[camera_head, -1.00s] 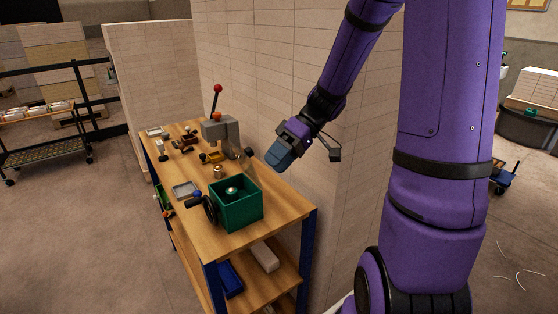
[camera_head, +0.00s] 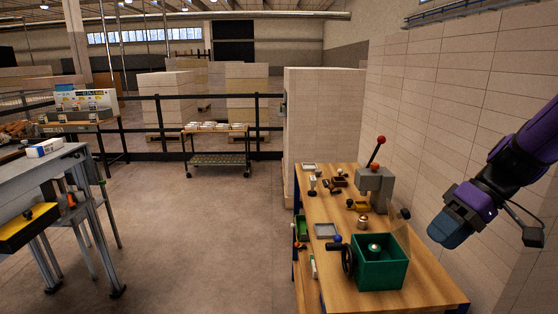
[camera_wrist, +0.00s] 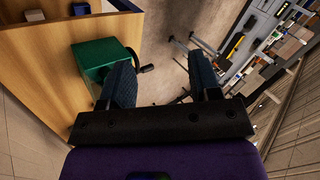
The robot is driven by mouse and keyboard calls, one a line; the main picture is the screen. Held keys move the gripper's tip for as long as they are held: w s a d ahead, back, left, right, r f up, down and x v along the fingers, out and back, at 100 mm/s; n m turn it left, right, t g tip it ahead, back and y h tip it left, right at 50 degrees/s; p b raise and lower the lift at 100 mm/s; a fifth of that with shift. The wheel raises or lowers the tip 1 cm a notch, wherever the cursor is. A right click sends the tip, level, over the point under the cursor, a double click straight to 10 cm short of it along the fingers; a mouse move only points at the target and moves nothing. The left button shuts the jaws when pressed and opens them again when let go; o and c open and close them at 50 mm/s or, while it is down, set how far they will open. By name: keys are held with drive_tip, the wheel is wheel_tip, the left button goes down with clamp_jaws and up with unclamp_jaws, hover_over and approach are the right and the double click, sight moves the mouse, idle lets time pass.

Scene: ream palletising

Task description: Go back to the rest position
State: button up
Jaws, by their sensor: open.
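My gripper (camera_head: 449,229) is at the right in the head view, above and to the right of the wooden workbench (camera_head: 425,285), close to the pale block wall. In the wrist view my gripper (camera_wrist: 165,82) shows two dark blue fingers spread apart with nothing between them. The green box (camera_head: 380,273) with a black handwheel sits on the near end of the bench. In the wrist view the green box (camera_wrist: 98,54) lies just left of and beyond the left finger, apart from it as far as I can tell.
A stacked-block wall (camera_head: 440,95) runs along the right. A lever press (camera_head: 375,187) and several small parts stand on the bench. A grey table (camera_head: 35,172) is at the left, and a cart (camera_head: 217,159) stands by the black railing. The floor (camera_head: 205,235) between is clear.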

drive_tip(key=s+a+r+m+t+h, duration=0.1)
drive_tip(key=s+r+m+t+h, duration=0.3)
drive_tip(key=s+r, duration=0.7)
drive_tip(key=shift+s+m+t+h, duration=0.5)
drive_tip(key=shift+t+h, duration=0.5)
drive_tip(key=shift+h, duration=0.8)
drive_tip(key=shift+a, duration=0.1)
drive_tip(key=shift+c, duration=1.4)
